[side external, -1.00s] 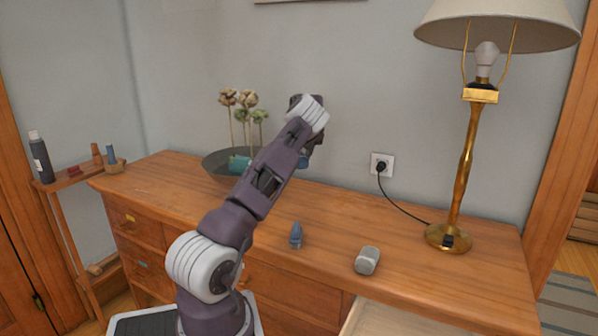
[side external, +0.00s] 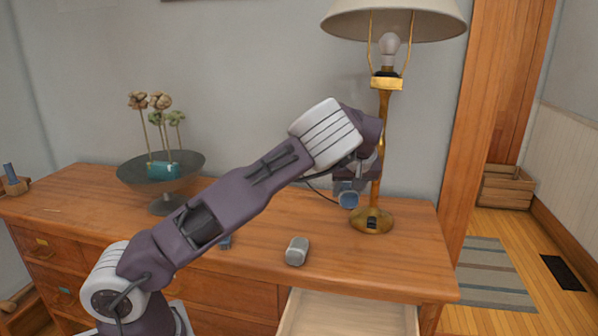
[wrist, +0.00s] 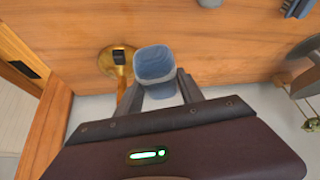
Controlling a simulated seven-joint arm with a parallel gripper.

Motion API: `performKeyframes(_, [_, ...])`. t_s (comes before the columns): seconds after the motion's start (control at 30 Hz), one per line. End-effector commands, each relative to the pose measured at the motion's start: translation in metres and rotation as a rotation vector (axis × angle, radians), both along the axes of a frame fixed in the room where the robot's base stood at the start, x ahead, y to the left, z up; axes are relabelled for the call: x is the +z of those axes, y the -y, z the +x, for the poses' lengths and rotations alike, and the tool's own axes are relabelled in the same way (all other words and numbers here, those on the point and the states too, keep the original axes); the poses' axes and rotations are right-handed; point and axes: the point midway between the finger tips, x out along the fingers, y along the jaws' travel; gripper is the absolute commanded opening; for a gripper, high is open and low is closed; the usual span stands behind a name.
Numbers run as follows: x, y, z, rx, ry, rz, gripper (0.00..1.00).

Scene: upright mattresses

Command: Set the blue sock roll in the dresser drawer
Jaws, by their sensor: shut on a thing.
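My gripper (side external: 350,186) is shut on the blue sock roll (side external: 348,198) and holds it above the dresser top, in front of the lamp's brass stem. In the wrist view the blue sock roll (wrist: 155,65) sits between the two fingers of my gripper (wrist: 158,88). The dresser drawer (side external: 350,314) is pulled out below the dresser's right front, lower than the held roll. The visible part of its inside is pale and empty; the frame's bottom edge cuts off the rest.
A grey roll-like object (side external: 297,250) lies on the dresser top (side external: 400,262) near the drawer. A small blue object (side external: 226,243) is mostly hidden behind my arm. The brass lamp (side external: 372,221) stands at the right; a bowl with dried flowers (side external: 150,178) stands at the left.

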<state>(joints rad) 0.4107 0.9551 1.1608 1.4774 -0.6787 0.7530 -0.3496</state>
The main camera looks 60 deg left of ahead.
Motion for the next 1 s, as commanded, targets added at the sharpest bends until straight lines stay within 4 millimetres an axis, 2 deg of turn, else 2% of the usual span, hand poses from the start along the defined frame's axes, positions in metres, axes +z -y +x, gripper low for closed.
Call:
performKeyframes(0.03, [0.0,0.033,0.001,-0.04,0.0,-0.001,0.0])
performKeyframes(0.1, [0.001,0.074,-0.002,-0.087,0.002,-0.001,0.0])
performKeyframes(0.2, [0.001,0.121,-0.01,-0.141,0.006,-0.003,0.0])
performKeyframes(0.3, [0.001,0.158,-0.019,-0.187,0.01,-0.005,0.0])
performKeyframes(0.4, [0.001,0.187,-0.029,-0.223,0.012,-0.006,0.0])
performKeyframes(0.6, [0.002,0.227,-0.046,-0.276,0.016,-0.01,0.0])
performKeyframes(0.7, [-0.002,0.24,-0.053,-0.294,0.015,-0.012,0.0])
performKeyframes(0.87, [-0.037,0.237,-0.052,-0.29,0.012,-0.01,0.0])
performKeyframes(1.0, [-0.075,0.236,-0.052,-0.288,0.012,-0.009,0.0])
